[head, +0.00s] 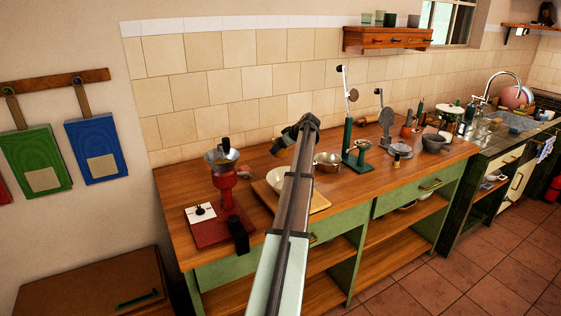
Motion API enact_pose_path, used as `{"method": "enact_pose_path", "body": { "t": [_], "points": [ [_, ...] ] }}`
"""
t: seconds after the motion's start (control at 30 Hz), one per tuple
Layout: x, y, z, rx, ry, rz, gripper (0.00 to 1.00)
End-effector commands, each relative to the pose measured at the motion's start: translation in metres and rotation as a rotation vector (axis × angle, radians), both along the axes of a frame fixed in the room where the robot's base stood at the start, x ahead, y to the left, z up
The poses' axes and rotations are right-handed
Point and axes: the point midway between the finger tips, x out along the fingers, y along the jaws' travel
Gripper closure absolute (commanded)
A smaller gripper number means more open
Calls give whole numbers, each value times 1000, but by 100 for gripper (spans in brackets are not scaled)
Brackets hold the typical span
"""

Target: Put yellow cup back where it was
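I cannot make out a yellow cup anywhere in the head view. My arm reaches up from the bottom middle over the wooden counter (350,205). My gripper (300,130) is at its far end, small and dark, in front of the tiled wall. I cannot tell whether its fingers are open or shut, or whether they hold anything. My arm partly hides a cream bowl (275,180) and the board under it.
A red grinder (224,185) stands at the counter's left. A green stand (348,140), metal bowl (327,161) and grey mortar (433,143) stand to the right. A wall shelf (386,38) holds several small cups. A sink (512,120) is far right.

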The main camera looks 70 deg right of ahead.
Motion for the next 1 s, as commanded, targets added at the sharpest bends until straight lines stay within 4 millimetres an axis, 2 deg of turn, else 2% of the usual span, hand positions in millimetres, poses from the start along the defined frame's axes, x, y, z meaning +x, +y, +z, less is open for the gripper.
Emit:
{"method": "enact_pose_path", "body": {
  "t": [0.1, 0.27, 0.53, 0.97, 1.0],
  "points": [
    [0, 0, -17, 0, -1, -1, 67],
    [0, 0, -28, 0, -1, -1, 67],
    [0, 0, -58, 0, -1, -1, 67],
    [0, 0, -62, 0, -1, -1, 67],
    [0, 0, -62, -1, 0, -1, 25]
  ]
}}
